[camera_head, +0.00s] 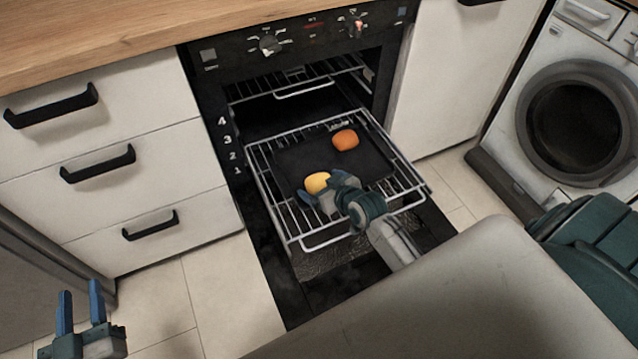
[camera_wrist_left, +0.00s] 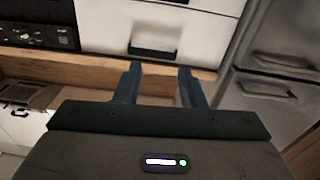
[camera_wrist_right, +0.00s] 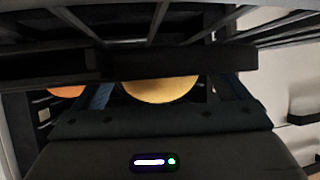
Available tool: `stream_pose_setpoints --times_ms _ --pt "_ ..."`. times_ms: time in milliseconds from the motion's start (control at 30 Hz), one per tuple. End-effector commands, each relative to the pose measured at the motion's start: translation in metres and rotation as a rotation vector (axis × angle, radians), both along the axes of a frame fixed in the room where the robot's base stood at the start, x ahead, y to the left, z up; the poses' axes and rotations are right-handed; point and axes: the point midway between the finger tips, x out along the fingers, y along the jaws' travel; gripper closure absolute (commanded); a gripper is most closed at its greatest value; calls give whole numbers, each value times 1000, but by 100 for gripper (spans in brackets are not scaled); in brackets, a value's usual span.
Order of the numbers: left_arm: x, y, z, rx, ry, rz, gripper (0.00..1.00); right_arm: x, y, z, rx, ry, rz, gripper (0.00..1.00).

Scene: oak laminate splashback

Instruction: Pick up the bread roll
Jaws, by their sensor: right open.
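A rounded yellow-gold piece (camera_head: 316,182), which looks like the bread roll, lies on a dark baking tray (camera_head: 290,160) on the pulled-out oven rack. My right gripper (camera_head: 322,197) is open and right at it, hiding part of its near side. In the right wrist view the golden piece (camera_wrist_right: 160,88) shows between the two spread fingers; I cannot tell whether they touch it. A rounded orange piece (camera_head: 345,139) lies farther back on the tray. My left gripper (camera_head: 81,305) is open and empty, far from the oven at the lower left.
The wire rack (camera_head: 262,190) sticks out of the open oven, over the lowered door (camera_head: 275,262). Drawers with black handles (camera_head: 98,164) stand to the left, a washing machine (camera_head: 573,125) to the right. The tiled floor (camera_head: 215,295) at left is clear.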

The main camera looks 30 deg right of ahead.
Motion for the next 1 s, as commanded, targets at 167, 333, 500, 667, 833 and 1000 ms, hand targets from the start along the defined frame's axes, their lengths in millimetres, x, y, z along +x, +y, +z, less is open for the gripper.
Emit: stream_pose_setpoints --times_ms 167,333,500,667,833,1000 --pt "0 0 0 0 0 0 64 0 0 0 0 0 0 5" --pt "0 0 0 0 1 0 64 0 0 0 0 0 0 38" --pt "0 0 0 0 1 0 64 0 0 1 0 -1 0 53" --pt "0 0 0 0 1 0 64 0 0 1 0 -1 0 53" --pt "0 0 -3 -1 24 -2 64 0 0 6 0 -1 0 53" --pt "-10 -2 -26 -10 150 -9 64 0 0 17 -1 -2 0 53"
